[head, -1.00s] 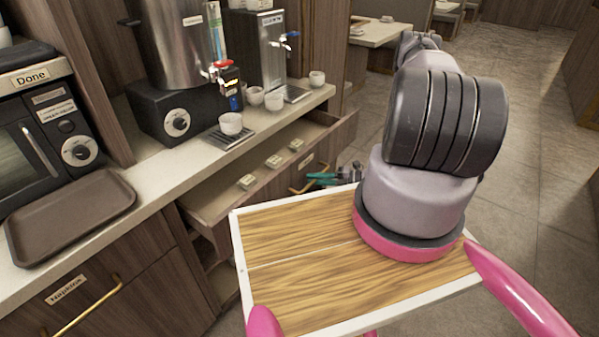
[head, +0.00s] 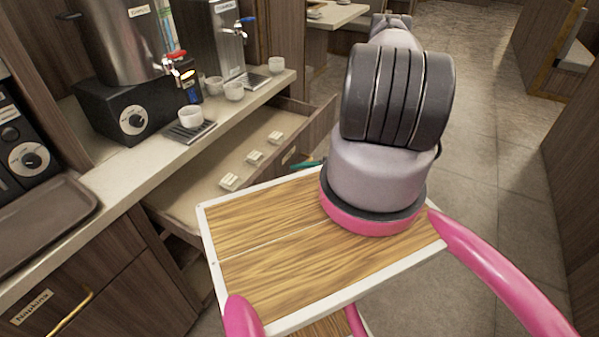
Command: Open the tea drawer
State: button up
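The drawer (head: 188,207) under the counter stands pulled out, with several small pale packets (head: 254,157) in a row inside it. Its wooden front panel (head: 318,125) faces right, toward the aisle. A bit of the drawer's handle (head: 289,157) shows low on that panel, and no label is readable there. Only a teal bit of my gripper (head: 307,163) shows, beside the lower part of the front panel near the handle. My own body hides the rest, so I cannot tell whether it is open, shut or touching the handle.
The counter (head: 110,180) carries a brown tray (head: 45,225), metal dispensers (head: 120,45) and several white cups (head: 190,115). A closed drawer labelled Napkins (head: 32,305) is at lower left. Open tiled floor (head: 470,140) lies to the right, with a dining table (head: 330,14) behind.

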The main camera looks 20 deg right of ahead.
dwell(0.3)
jog(key=v, duration=1)
jog(key=shift+s+d, duration=0.2)
jog(key=shift+d, duration=0.15)
jog(key=shift+r, duration=0.1)
